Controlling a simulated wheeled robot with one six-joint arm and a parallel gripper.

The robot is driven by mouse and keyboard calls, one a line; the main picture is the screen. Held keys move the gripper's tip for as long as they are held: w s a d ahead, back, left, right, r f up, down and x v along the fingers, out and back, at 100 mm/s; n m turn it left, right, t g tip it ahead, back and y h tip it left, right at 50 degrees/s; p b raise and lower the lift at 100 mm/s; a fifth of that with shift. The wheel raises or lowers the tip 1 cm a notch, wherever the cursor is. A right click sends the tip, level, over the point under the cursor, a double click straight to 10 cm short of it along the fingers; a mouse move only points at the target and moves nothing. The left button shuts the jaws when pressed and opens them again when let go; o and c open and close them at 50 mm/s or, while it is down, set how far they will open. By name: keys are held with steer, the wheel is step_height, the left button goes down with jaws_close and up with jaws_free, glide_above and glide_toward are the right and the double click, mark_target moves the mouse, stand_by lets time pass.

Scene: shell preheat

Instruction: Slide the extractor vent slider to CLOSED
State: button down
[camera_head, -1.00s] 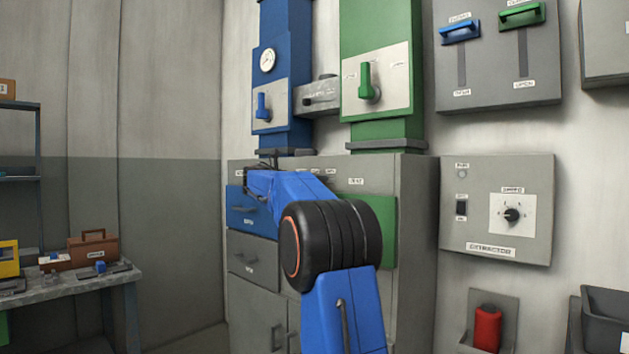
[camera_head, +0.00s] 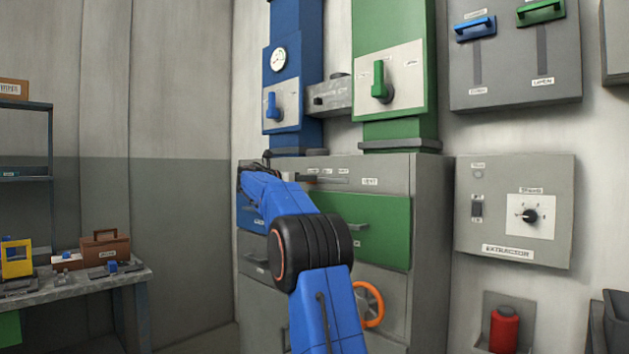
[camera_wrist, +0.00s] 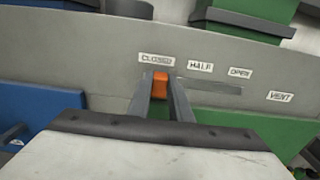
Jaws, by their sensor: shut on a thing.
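The vent slider's orange knob (camera_wrist: 160,84) is in the wrist view, directly under the CLOSED label (camera_wrist: 157,58). My gripper (camera_wrist: 160,76) is shut on the knob, one finger on each side. The slot (camera_wrist: 212,87) runs bare to the right of it, below the HALF label (camera_wrist: 201,67) and toward the OPEN label (camera_wrist: 240,73). The VENT label (camera_wrist: 280,97) is farther right.
A blue drawer (camera_wrist: 50,147) and a green panel (camera_head: 385,230) lie below the slot. An orange handwheel (camera_head: 374,303) is low on the cabinet. Blue and green ducts (camera_head: 397,80) rise above. The extractor box (camera_head: 515,210) hangs on the right wall.

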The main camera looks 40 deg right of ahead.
steer(key=shift+w+r, duration=0.1)
steer(key=shift+w, duration=0.55)
steer(key=shift+a, duration=0.1)
steer(key=c, duration=1.6)
jaws_free()
steer(key=shift+w, duration=0.1)
steer(key=a, duration=0.5)
steer(key=s+a, duration=0.1)
steer(key=a, duration=1.1)
steer(key=shift+s+a, duration=0.15)
steer(key=shift+s, duration=0.1)
